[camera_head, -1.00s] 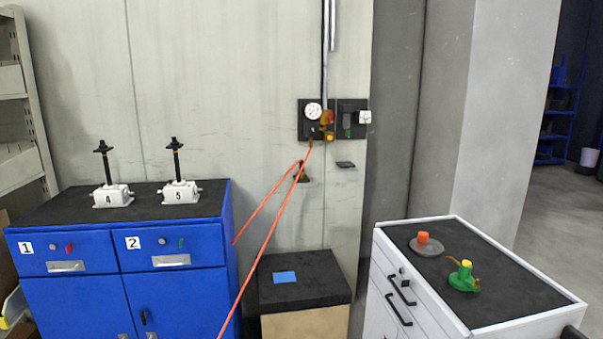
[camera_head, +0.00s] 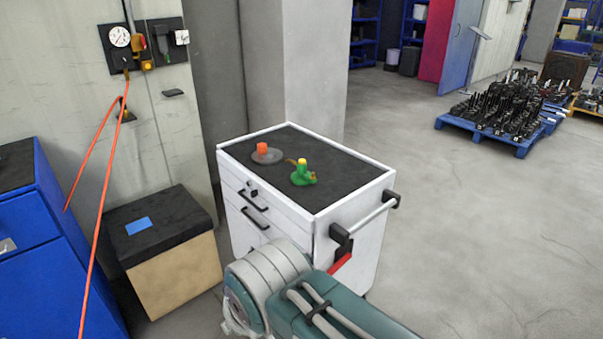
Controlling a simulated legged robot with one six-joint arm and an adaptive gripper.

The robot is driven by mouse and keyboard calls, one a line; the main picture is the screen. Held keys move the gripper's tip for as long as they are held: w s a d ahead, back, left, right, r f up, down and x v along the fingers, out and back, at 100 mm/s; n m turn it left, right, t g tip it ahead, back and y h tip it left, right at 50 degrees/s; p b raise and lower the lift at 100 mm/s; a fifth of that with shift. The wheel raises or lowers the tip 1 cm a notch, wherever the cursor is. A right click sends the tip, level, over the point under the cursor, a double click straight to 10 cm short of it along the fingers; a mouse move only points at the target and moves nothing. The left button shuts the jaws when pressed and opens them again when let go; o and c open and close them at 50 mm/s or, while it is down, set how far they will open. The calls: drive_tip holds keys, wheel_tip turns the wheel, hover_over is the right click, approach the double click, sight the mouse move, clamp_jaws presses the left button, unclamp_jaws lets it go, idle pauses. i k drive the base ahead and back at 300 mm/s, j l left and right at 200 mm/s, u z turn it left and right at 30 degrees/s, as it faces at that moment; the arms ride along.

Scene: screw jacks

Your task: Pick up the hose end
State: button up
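The orange hose (camera_head: 104,178) hangs from the wall fitting at the upper left. It passes by a small dark wall hook (camera_head: 124,112) and runs down past the picture's lower left edge. One strand drops toward the blue cabinet's side. I cannot make out a free hose end for certain. My arm, green and grey, shows at the bottom middle in front of the white cart. My gripper is not in view.
A white drawer cart (camera_head: 345,163) with a black top carries a grey-orange piece (camera_head: 267,153) and a green-yellow piece (camera_head: 303,175). A wooden box with a black lid (camera_head: 170,262) stands left of it, beside the blue cabinet (camera_head: 50,250). Open floor lies right.

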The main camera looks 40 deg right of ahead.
sight(126, 112)
drive_tip(key=i+z, duration=0.1)
drive_tip(key=i, duration=0.5)
drive_tip(key=i+j, duration=0.15)
drive_tip(key=i, duration=0.45)
drive_tip(key=i+j+z, duration=0.15)
drive_tip(key=i, duration=0.4)
